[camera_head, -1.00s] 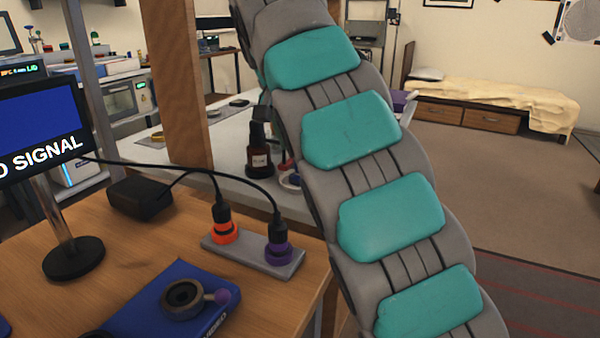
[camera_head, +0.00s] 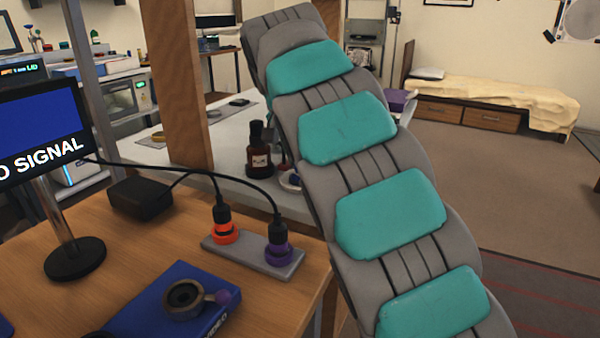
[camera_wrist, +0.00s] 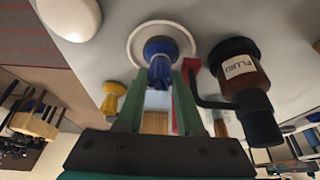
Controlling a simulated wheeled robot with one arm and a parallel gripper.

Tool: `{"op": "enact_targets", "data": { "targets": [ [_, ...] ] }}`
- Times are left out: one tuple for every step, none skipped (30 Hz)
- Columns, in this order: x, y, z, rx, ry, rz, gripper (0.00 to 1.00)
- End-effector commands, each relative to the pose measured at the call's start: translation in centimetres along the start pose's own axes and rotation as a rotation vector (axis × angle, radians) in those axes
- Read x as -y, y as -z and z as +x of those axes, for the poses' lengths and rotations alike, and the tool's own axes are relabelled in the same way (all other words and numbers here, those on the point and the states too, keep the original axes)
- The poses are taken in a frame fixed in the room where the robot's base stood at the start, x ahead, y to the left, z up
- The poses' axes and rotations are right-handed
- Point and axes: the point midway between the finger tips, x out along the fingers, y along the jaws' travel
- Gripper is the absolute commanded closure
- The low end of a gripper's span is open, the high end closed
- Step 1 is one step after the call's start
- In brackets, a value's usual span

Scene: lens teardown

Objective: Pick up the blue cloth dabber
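The blue cloth dabber (camera_wrist: 160,62) stands on a round white dish (camera_wrist: 133,45) in the wrist view. My gripper (camera_wrist: 161,84) has two green fingers, spread apart and pointing at the dabber. The dabber's near end shows in the gap between the fingertips; I cannot tell whether they touch it. In the head view, part of the white dish (camera_head: 289,181) shows beside my arm. My arm hides the gripper and most of that spot there.
A brown fluid bottle (camera_wrist: 243,85) stands close right of the dabber, with a red item (camera_wrist: 189,66) between. A yellow item (camera_wrist: 112,96) is left, and a white rounded object (camera_wrist: 70,16) farther left. A wooden table (camera_head: 110,230) holds a socket strip (camera_head: 252,256) and blue book (camera_head: 165,315).

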Motion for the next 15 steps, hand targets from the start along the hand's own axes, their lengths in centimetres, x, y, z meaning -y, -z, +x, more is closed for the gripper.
{"op": "enact_targets", "data": {
  "targets": [
    [0.00, -0.01, 0.01, 0.000, 0.000, 0.000, 0.80],
    [0.00, -0.01, 0.01, 0.000, 0.000, 0.000, 0.83],
    [0.00, -0.01, 0.01, 0.000, 0.000, 0.000, 0.88],
    [0.00, -0.01, 0.01, 0.000, 0.000, 0.000, 0.91],
    [-0.01, -0.01, 0.01, 0.000, 0.000, 0.000, 0.95],
    [-0.01, -0.01, 0.01, 0.000, 0.000, 0.000, 0.99],
    [-0.01, -0.01, 0.01, 0.000, 0.000, 0.000, 1.00],
    [-0.01, -0.01, 0.01, 0.000, 0.000, 0.000, 1.00],
    [-0.01, -0.01, 0.02, 0.001, -0.001, 0.000, 1.00],
    [-0.01, -0.01, 0.02, 0.001, -0.001, 0.000, 1.00],
    [-0.01, -0.02, 0.02, 0.001, -0.001, 0.000, 1.00],
    [-0.01, -0.01, 0.02, 0.001, -0.001, 0.000, 1.00],
    [-0.01, -0.02, 0.02, 0.001, -0.001, 0.000, 1.00],
    [-0.01, -0.02, 0.02, 0.001, -0.001, 0.000, 1.00],
    [-0.01, -0.02, 0.02, 0.001, -0.001, 0.000, 1.00]
  ]
}}
